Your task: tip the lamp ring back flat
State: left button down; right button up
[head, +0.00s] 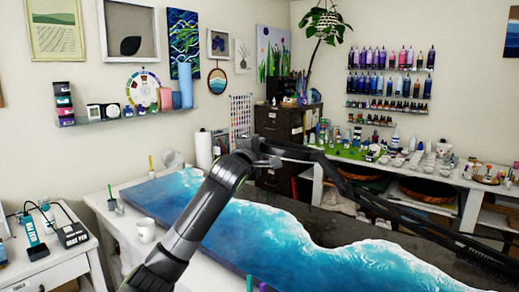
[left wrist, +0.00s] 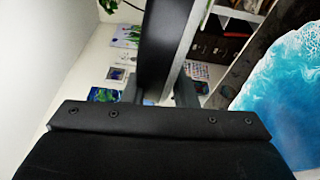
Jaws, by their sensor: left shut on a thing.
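The lamp ring (head: 400,208) shows in the head view as a long, thin dark band, seen nearly edge-on. It slants down from the middle to the right edge, above the resin slab. My left gripper (head: 266,158) is shut on its left end. In the left wrist view the ring is a dark bar with a pale edge (left wrist: 160,45), running up from between the fingers (left wrist: 158,92). The ring's full outline and exact tilt cannot be told. My right gripper is not in view.
A blue and white ocean resin slab (head: 300,240) with a dark side lies on the white table below. A white mug (head: 145,230) stands at its left. Behind are a paper roll (head: 203,150), a dark cabinet (head: 278,125) and a counter crowded with small bottles and cups.

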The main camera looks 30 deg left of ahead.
pick_arm(q)
jog(key=shift+a+f, duration=0.1)
jog(key=shift+f, duration=0.35)
notch_tip(320, 180, down, 12)
jog(key=n+g+h, duration=0.1)
jog(key=n+g, duration=0.2)
jog(key=n, duration=0.1)
jog(key=shift+d+r+h, duration=0.2)
jog(key=shift+h, duration=0.2)
jog(key=c, duration=1.2)
grip_release()
jog(key=shift+o, duration=0.2)
jog(key=shift+s, duration=0.2)
jog(key=b+v, duration=0.4)
jog(key=v, duration=1.3)
jog(key=shift+r+b, duration=0.3)
jog(key=shift+b, duration=0.1)
